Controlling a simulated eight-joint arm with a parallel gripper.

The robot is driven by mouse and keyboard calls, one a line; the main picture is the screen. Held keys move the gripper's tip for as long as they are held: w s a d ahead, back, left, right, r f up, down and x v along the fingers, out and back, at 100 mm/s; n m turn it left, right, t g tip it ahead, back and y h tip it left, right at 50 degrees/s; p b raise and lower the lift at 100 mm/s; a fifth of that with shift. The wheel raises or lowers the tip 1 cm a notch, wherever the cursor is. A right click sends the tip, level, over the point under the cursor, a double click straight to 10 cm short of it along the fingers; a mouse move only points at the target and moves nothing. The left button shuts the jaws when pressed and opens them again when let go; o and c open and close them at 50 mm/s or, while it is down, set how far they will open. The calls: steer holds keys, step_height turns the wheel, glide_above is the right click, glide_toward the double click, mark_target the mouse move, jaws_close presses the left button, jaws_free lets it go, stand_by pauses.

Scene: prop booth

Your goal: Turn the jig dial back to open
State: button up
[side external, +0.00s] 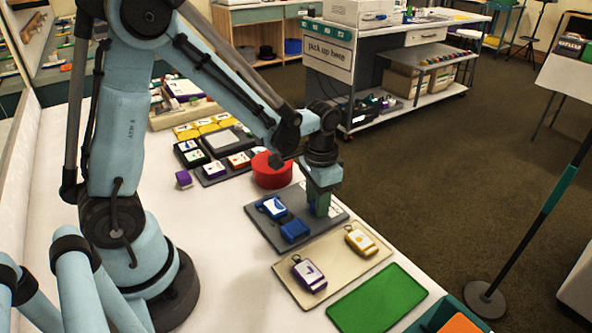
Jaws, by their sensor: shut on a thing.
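My gripper (318,206) points straight down over the right part of a dark grey jig board (272,238). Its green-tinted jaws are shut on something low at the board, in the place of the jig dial. The jaws cover the dial, so its shape and the way it points are hidden. A blue and white tag-like piece (271,207) and a plain blue block (295,230) sit on the same board, left of the jaws and apart from them.
A red round container (271,170) stands just behind the board. A beige tray (327,274) in front holds a purple piece (309,273) and a yellow piece (361,240). A green mat (377,299) lies nearer. White table is clear toward my base.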

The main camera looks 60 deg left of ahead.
steer(key=m, duration=0.6)
stand_by(0.6)
steer(key=o, duration=1)
steer(key=shift+o, duration=0.2)
step_height(320, 180, up, 12)
steer(key=shift+s+r, duration=0.1)
